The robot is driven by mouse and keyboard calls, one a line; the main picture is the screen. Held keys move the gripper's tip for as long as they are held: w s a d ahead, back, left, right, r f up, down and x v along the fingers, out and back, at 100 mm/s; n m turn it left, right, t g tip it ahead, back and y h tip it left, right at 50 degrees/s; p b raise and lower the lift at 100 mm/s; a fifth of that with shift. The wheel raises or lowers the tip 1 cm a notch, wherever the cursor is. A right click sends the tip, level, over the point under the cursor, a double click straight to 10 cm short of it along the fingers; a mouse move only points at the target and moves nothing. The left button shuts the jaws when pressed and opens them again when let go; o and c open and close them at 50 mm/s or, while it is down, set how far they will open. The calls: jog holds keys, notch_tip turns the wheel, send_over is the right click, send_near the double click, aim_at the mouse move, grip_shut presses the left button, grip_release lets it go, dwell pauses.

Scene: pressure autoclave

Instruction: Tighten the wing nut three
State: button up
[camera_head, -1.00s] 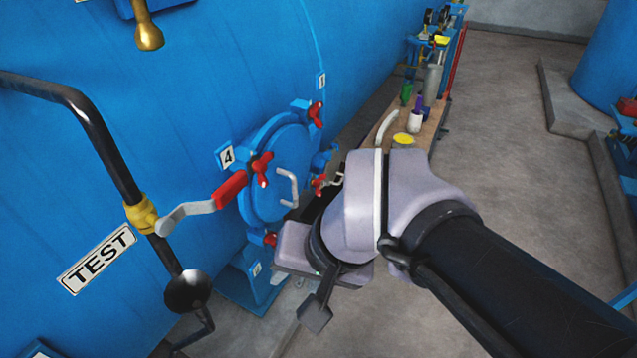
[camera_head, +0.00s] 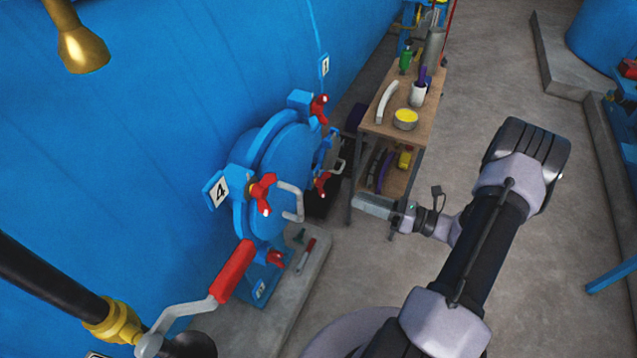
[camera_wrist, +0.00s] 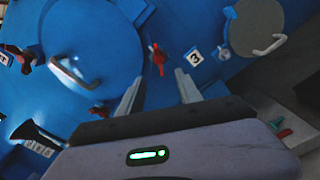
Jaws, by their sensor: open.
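In the head view, my gripper (camera_head: 358,205) is right of the hatch (camera_head: 285,165). Other red wing nuts are by label 4 (camera_head: 262,192), at the top (camera_head: 319,108) and right (camera_head: 323,180).
A wooden table (camera_head: 415,125) with a yellow-topped bowl and bottles stands behind my gripper. A pale handle (camera_head: 290,200) juts from the hatch. A red-handled lever (camera_head: 232,272) is at lower left. A red tool (camera_head: 306,255) lies on the ledge.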

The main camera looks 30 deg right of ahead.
aim_at(320, 186)
jog(key=b+x, duration=0.2)
jog(key=x, duration=1)
jog(key=shift+w+a, duration=0.1)
jog(key=shift+a, duration=0.1)
grip_shut()
